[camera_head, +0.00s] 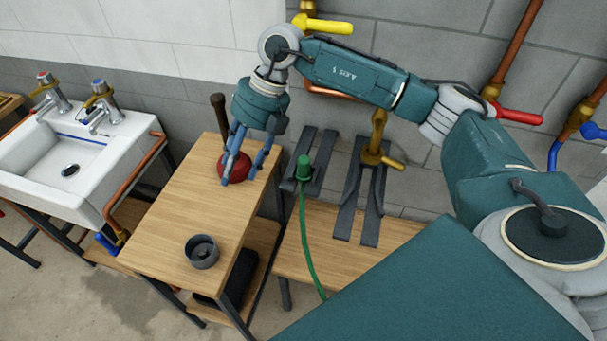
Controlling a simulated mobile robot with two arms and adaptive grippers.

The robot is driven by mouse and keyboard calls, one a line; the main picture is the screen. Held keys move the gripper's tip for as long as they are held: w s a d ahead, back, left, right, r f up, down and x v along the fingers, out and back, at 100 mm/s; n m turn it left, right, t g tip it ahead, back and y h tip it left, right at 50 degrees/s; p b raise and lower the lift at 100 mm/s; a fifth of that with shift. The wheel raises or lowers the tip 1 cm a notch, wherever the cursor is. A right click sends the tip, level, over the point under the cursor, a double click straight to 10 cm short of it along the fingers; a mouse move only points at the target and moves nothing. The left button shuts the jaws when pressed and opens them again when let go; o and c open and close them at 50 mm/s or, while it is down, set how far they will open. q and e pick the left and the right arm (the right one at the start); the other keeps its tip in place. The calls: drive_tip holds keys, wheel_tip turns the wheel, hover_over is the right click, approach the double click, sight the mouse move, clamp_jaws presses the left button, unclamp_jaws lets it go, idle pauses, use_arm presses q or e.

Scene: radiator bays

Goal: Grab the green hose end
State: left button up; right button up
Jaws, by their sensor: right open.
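The green hose end (304,168) sits upright at a dark slatted bracket (318,160) in the middle of the view. Its thin green hose (306,235) hangs down past the front of a low wooden shelf. My right gripper (243,174) points down over the wooden table, to the left of the hose end and apart from it. Its blue fingers are spread open, in front of a red plunger cup (236,170). I cannot tell whether the fingers touch the cup. My left gripper is out of view.
The plunger's dark handle (219,112) stands up beside my gripper. A grey round cup (201,251) is on the table's (175,215) front part. A brass tap (376,145) stands at a second dark bracket on the right. A white sink (75,150) is at the left.

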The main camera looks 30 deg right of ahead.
drive_tip(key=d+r+m+h, duration=0.1)
drive_tip(key=d, duration=0.4)
drive_tip(key=d+r+m+h, duration=0.1)
drive_tip(key=d+h, duration=0.1)
drive_tip(key=d, duration=0.4)
drive_tip(key=d+r+m+h, duration=0.1)
drive_tip(key=d+h, duration=0.1)
drive_tip(key=d, duration=0.3)
drive_tip(key=shift+s+d, duration=0.25)
drive_tip(key=shift+s, duration=0.05)
drive_tip(key=p, duration=0.2)
hover_over(304, 159)
drive_tip(key=f, duration=0.4)
drive_tip(key=shift+w+d+f, duration=0.15)
drive_tip(key=shift+w+f, duration=0.15)
drive_tip(key=shift+f, duration=0.35)
drive_tip(key=shift+s+f+p, duration=0.15)
drive_tip(key=shift+f+p, duration=0.1)
drive_tip(key=shift+p, duration=0.15)
drive_tip(key=f, duration=0.1)
drive_tip(key=f+p, duration=0.2)
drive_tip(key=shift+s+a+f, duration=0.2)
drive_tip(key=shift+s+f, duration=0.1)
drive_tip(key=shift+w+f, duration=0.1)
drive_tip(key=shift+f, duration=0.45)
clamp_jaws()
